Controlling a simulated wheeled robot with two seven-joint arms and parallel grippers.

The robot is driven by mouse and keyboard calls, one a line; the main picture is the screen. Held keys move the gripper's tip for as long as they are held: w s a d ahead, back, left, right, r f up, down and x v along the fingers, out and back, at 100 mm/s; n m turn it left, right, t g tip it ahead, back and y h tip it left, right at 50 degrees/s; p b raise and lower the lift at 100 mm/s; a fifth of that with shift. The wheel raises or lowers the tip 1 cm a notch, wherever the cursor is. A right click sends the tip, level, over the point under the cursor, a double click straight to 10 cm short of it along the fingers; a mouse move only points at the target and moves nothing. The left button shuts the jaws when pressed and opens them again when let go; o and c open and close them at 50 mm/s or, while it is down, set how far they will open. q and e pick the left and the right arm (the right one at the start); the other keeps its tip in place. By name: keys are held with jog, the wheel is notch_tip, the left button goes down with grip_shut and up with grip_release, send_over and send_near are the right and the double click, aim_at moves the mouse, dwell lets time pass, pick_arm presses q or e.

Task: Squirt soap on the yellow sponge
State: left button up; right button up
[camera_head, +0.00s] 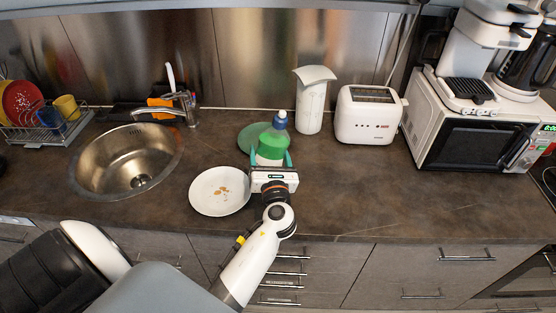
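A soap bottle (271,143) with green liquid and a blue cap stands upright on the dark counter, right of the sink. My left gripper (271,159) is at its near side, with one teal finger on each side of the bottle. I cannot tell whether the fingers press on it. The gripper body hides the bottle's lower part. An orange block (159,102), possibly the sponge, lies behind the sink by the tap, partly hidden. I see no clearly yellow sponge. My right gripper is not in view.
A white plate (219,192) with crumbs lies left of the gripper, and a green plate (247,136) behind the bottle. The sink (108,166) and tap (183,105) are left. A white canister (311,105), toaster (368,118) and microwave (480,145) stand right. The front right counter is clear.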

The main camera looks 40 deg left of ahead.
pick_arm(q)
jog(key=s+a+f+m+t+h+b, duration=0.1)
jog(key=a+f+m+t+h+b, duration=0.1)
jog(key=a+m+t+h+b, duration=0.3)
jog(key=s+a+f+m+t+h+b, duration=0.1)
jog(key=a+m+t+h+b, duration=0.4)
jog(key=m+b, duration=0.8)
jog(key=f+m, duration=0.1)
jog(key=m, duration=0.8)
jog(key=shift+s+a+m+h, duration=0.3)
jog(key=shift+s+a+m, duration=0.05)
jog(key=shift+m, duration=0.05)
jog(key=n+y, duration=0.2)
jog(key=n, duration=0.1)
jog(key=f+n+g+y, duration=0.1)
jog(key=n+y, duration=0.1)
jog(key=n, duration=0.1)
jog(key=n+y, duration=0.2)
jog(key=n, duration=0.2)
jog(key=shift+s+a+f+g+y+p, duration=0.15)
jog(key=shift+a+f+g+y+p, duration=0.2)
jog(key=shift+a+g+y+p, duration=0.05)
